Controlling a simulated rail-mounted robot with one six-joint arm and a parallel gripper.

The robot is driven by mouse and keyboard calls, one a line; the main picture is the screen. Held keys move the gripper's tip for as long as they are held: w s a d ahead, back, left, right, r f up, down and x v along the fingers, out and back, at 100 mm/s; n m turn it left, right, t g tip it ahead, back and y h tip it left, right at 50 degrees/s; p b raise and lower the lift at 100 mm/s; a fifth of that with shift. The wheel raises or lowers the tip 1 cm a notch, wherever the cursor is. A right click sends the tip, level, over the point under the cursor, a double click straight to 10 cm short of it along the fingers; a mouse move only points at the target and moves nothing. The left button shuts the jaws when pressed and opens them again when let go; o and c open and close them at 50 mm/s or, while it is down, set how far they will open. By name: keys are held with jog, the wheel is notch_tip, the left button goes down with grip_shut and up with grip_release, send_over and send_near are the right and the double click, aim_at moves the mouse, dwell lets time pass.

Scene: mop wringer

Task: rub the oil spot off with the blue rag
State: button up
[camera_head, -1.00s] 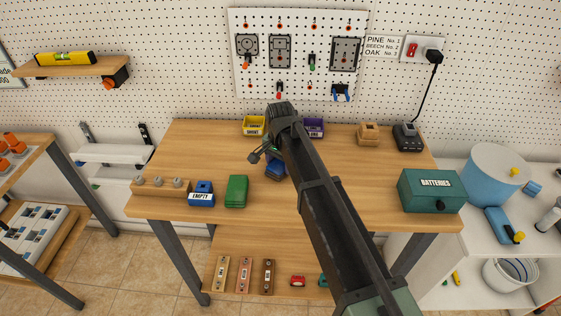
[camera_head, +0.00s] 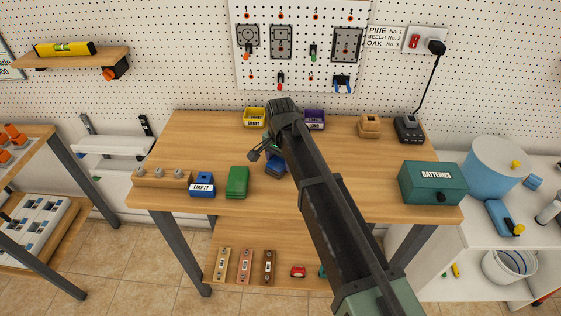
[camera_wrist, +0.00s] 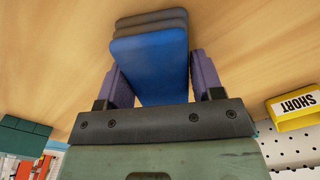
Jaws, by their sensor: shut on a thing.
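The blue rag (camera_wrist: 150,65) is a thick folded pad with grey layers at its far edge. In the wrist view it sits between the two fingers of my gripper (camera_wrist: 154,64), which is shut on it. In the head view the rag (camera_head: 274,166) shows beside my arm, over the middle of the wooden workbench (camera_head: 330,185), and my arm hides part of it. I cannot tell whether it touches the bench top. No oil spot can be made out; my arm and the rag cover part of the bench.
A green block (camera_head: 237,182) and a blue EMPTY box (camera_head: 202,186) stand left of the rag. A yellow SHORT bin (camera_head: 255,118) and a purple bin (camera_head: 315,120) stand behind. A green BATTERIES box (camera_head: 431,184) is at the right. Bench between is clear.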

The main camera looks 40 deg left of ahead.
jog(key=shift+w+a, duration=0.4)
jog(key=shift+w, duration=0.2)
jog(key=shift+w+a, duration=0.4)
jog(key=shift+w, duration=0.2)
jog(key=shift+r, duration=0.15)
notch_tip(320, 180, up, 7)
jog(key=p, duration=0.7)
